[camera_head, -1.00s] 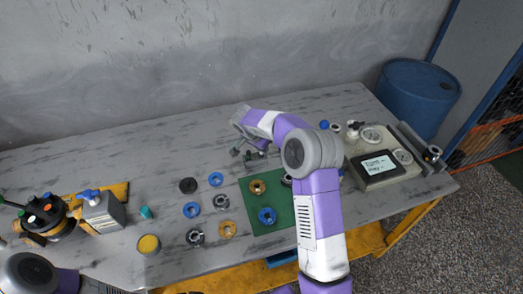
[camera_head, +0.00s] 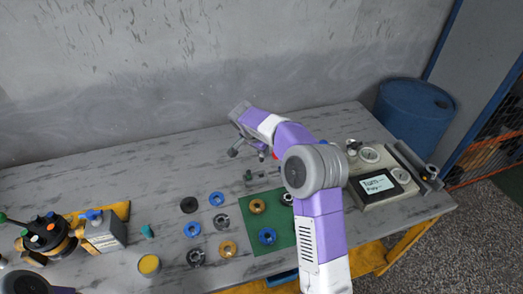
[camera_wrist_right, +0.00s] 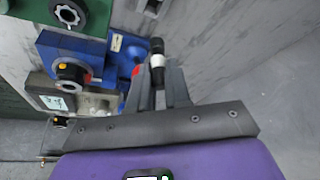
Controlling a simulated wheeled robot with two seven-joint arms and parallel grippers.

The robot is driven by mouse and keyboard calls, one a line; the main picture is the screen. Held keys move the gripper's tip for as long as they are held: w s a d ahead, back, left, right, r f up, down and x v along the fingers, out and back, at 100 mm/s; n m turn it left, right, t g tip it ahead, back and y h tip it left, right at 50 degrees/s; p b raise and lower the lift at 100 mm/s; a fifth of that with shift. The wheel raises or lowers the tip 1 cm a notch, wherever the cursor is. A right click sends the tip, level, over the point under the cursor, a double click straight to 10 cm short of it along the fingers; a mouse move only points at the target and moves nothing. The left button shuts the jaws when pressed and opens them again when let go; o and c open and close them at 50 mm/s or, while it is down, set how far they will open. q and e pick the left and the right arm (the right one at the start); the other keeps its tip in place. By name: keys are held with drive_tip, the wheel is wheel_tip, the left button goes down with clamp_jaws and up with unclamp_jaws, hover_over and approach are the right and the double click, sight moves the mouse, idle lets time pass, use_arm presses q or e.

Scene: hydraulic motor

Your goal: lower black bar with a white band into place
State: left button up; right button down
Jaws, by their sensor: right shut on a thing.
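In the right wrist view, the black bar with a white band (camera_wrist_right: 157,61) stands between the fingertips of my right gripper (camera_wrist_right: 170,88), which is shut on it. Its lower end is hidden by the fingers. The bar is beside a blue fixture (camera_wrist_right: 122,52) with a red part, and I cannot tell whether they touch. In the head view, my right gripper (camera_head: 248,148) is over the back middle of the table, and my own arm hides much of that area. My left gripper is out of view; only part of that arm shows at bottom left.
A green mat (camera_head: 286,232) with rings lies at mid-table, several blue, grey and tan rings beside it. A yellow can (camera_head: 149,265) and a black motor-like assembly (camera_head: 45,236) are at left. A device with a screen (camera_head: 379,185) is at right. The table's back left is clear.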

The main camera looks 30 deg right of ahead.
drive_tip(key=shift+r+p, duration=1.15)
drive_tip(key=shift+r, duration=0.6)
